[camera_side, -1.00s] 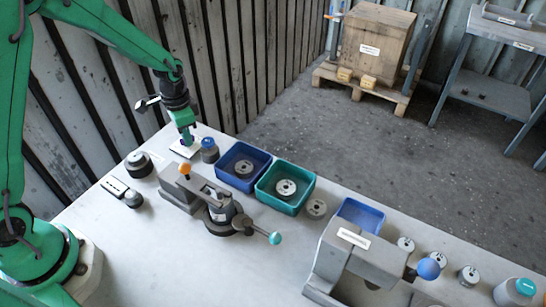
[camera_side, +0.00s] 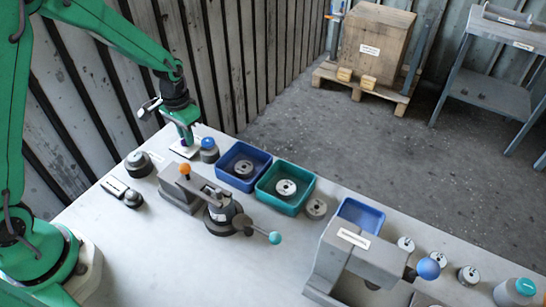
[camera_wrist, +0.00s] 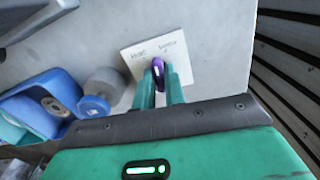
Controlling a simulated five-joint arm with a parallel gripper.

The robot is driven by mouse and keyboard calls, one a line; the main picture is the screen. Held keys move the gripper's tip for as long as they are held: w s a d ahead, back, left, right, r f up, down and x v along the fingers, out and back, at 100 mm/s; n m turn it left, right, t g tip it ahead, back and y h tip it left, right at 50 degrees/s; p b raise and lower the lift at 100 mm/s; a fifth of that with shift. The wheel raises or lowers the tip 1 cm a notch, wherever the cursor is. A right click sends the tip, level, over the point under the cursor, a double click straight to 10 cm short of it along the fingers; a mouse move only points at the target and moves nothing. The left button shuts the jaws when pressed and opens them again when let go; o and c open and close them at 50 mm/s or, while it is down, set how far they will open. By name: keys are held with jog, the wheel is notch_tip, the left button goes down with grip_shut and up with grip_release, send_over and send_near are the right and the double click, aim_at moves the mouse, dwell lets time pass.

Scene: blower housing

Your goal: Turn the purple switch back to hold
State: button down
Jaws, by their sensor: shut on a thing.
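The purple switch (camera_wrist: 158,70) stands on a small white plate (camera_wrist: 188,55) in the wrist view. The plate carries two small dark labels, one left and one right of the switch's top, too blurred to read surely. My gripper (camera_wrist: 161,82) has its two green fingers on either side of the switch and is shut on it. In the side view my gripper (camera_side: 188,139) reaches down to the plate (camera_side: 183,151) at the table's far left edge. There the fingers hide the switch.
A grey cylinder with a blue top (camera_side: 208,149) stands close right of the plate. A blue bin (camera_side: 262,156) and a teal bin (camera_side: 305,200) follow to the right. A clamp fixture with an orange knob (camera_side: 184,169) stands nearer the camera.

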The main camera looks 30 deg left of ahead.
jog(key=shift+n, duration=1.9)
jog(key=shift+r+n, duration=0.1)
jog(key=shift+n, duration=2.1)
jog(key=c, duration=1.6)
grip_release()
jog(key=shift+o, duration=0.2)
jog(key=shift+r, duration=0.1)
jog(key=shift+r, duration=2.8)
jog(key=shift+r, duration=0.1)
